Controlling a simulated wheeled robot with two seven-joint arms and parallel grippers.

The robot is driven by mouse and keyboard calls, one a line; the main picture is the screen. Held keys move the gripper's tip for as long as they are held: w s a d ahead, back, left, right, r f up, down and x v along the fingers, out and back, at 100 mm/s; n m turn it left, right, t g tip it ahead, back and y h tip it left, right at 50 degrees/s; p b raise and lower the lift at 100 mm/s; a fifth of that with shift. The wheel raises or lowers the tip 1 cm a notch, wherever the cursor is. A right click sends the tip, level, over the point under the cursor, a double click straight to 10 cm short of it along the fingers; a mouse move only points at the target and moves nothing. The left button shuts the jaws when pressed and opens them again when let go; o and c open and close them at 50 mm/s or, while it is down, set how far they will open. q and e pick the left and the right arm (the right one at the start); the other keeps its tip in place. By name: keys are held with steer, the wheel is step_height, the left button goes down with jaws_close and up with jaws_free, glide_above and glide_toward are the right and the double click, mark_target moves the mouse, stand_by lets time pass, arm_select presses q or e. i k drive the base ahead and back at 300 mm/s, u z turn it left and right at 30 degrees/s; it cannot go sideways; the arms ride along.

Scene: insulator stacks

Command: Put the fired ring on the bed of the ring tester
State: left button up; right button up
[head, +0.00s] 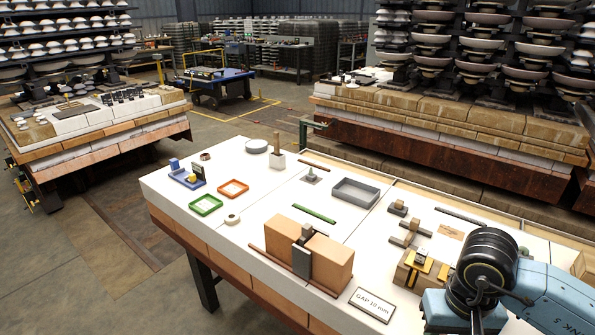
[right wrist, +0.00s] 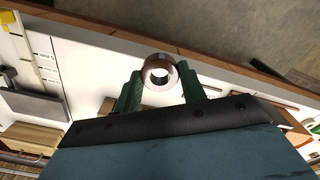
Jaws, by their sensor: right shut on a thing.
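A brown ring (right wrist: 158,72) with a pale bore, likely the fired ring, sits between the green fingers of my right gripper (right wrist: 159,82) in the right wrist view. The gripper is shut on it, above the white table top. In the head view my right arm comes in at the lower right, and its gripper and the held ring cannot be made out. My left gripper is not in view.
Tan blocks (head: 327,259) with a dark clamp stand at the front middle. A grey tray (head: 356,194) lies farther back.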

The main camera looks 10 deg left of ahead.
mark_target(185, 171)
steer(key=u, duration=1.55)
steer(key=i, duration=2.25)
steer(key=z, duration=0.3)
